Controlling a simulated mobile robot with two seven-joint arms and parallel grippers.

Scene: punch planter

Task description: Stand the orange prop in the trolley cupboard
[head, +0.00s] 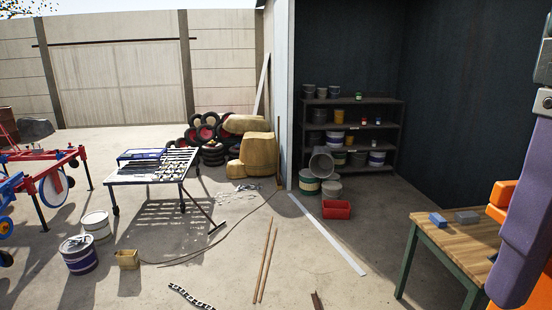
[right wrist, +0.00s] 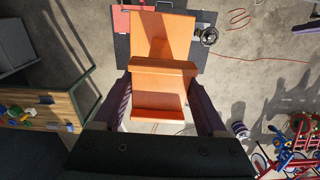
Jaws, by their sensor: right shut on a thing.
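The orange prop (right wrist: 160,100) is a stepped block with several flat faces. In the right wrist view it sits between the two purple fingers of my right gripper (right wrist: 160,84), which is shut on it. In the head view parts of the orange prop (head: 502,193) show at the right edge, partly hidden by a purple finger, beside and above the wooden table. I cannot clearly identify the trolley cupboard. A dark flat thing with a red panel (right wrist: 133,20) lies beyond the prop in the right wrist view.
A dark shelf (head: 385,126) holds several tins. A red bin (head: 336,209), long sticks (head: 266,262) and a chain lie on the floor.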

